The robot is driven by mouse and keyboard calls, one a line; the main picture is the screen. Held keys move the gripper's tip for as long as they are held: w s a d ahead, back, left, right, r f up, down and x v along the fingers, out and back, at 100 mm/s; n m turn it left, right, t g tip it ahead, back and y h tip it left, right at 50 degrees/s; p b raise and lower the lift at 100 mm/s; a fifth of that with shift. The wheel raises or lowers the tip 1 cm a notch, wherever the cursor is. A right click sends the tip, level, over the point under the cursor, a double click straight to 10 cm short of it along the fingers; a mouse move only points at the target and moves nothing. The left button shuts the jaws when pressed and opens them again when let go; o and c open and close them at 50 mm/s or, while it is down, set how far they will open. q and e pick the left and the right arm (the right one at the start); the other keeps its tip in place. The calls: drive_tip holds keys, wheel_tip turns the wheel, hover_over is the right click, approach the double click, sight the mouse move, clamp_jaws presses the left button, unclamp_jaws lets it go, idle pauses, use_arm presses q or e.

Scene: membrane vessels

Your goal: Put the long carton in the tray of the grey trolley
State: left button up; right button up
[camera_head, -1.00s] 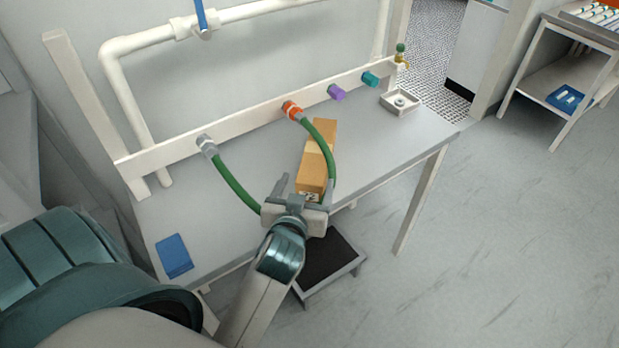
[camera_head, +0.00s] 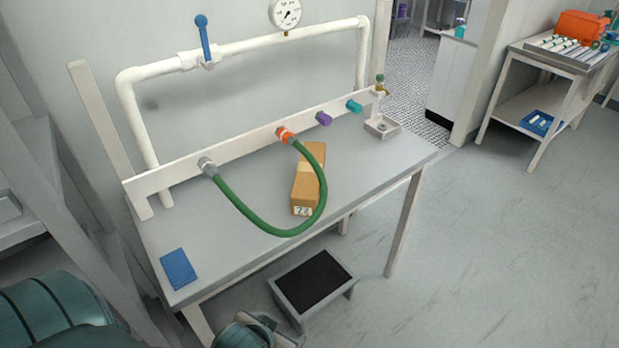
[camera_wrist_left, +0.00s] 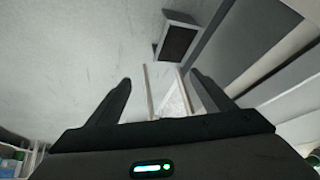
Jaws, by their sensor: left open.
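The long carton (camera_head: 306,180) is a tan box with a paler band and a printed label on its near end. It lies on the grey bench, under and beside a looped green hose (camera_head: 270,232) that passes across its right side. My left gripper shows partly at the bottom of the head view (camera_head: 258,332), low and in front of the bench, apart from the carton. In the left wrist view its fingers (camera_wrist_left: 160,82) are spread and empty, with floor behind them. My right gripper is not in view. I cannot make out for certain which furniture is the grey trolley.
A black-topped step stool (camera_head: 315,283) stands on the floor by the bench front. A blue booklet (camera_head: 178,268) lies at the bench's left end. A two-level stand (camera_head: 541,62) at right holds tubes and an orange box. The floor at right is clear.

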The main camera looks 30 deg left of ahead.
use_arm(q)
drive_tip(key=s+d+f+m+g+h, duration=0.1)
drive_tip(key=s+d+f+m+g, duration=0.15)
drive_tip(key=s+f, duration=0.4)
drive_tip(key=s+f+g, duration=0.1)
drive_tip(key=s+f, duration=0.1)
drive_tip(key=f, duration=1.1)
drive_tip(key=s+f+g, duration=0.1)
drive_tip(key=s+f, duration=0.1)
drive_tip(key=f, duration=1.2)
drive_tip(key=s+a+f+b, duration=0.1)
drive_tip(key=s+a+f, duration=0.2)
drive_tip(key=s+f, duration=1.3)
drive_tip(key=shift+s+g, duration=0.45)
drive_tip(key=shift+s, duration=0.1)
